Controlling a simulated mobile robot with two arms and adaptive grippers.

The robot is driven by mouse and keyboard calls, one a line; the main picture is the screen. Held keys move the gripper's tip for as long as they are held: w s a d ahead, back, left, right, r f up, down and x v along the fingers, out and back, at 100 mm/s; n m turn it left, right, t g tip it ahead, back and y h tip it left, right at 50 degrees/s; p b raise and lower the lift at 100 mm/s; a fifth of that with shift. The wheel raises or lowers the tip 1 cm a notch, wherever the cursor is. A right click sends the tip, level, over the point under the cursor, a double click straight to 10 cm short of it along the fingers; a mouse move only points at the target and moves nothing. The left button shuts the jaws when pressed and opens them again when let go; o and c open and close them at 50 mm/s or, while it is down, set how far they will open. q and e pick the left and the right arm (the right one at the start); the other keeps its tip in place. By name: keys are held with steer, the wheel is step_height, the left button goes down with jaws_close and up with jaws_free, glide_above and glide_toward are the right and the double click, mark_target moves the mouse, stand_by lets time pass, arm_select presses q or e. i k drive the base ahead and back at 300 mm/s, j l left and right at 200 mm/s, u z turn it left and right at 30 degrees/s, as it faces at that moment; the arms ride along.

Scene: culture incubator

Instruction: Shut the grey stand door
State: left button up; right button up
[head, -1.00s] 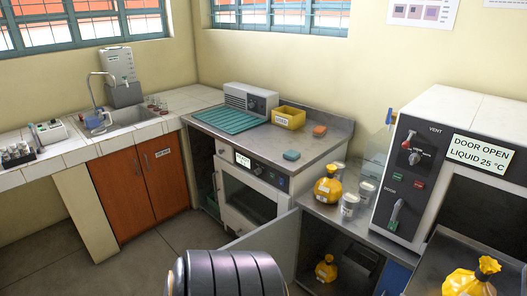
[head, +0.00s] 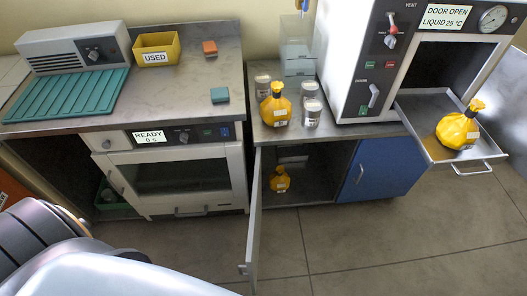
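The grey stand door (head: 255,222) stands open, swung out toward me and seen nearly edge-on. It is hinged at the left side of the low stand. A small handle (head: 243,268) shows near its outer lower edge. Inside the open stand (head: 318,180) is a yellow bottle (head: 280,180). Part of my arm fills the lower left corner, apart from the door in the picture. Neither of my grippers is in view.
A blue door (head: 375,168) beside the opening is shut. An extended tray (head: 425,128) with a yellow bottle (head: 459,127) juts from the white machine on the right. Left of the door is a cabinet with a glass front (head: 180,178). Floor (head: 370,240) in front is clear.

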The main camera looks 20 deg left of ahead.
mark_target(251, 229)
steer(key=k+j, duration=0.1)
steer(key=j, duration=0.35)
steer(key=k+j, duration=0.1)
steer(key=j, duration=0.35)
steer(key=k+j, duration=0.1)
steer(key=j, duration=0.3)
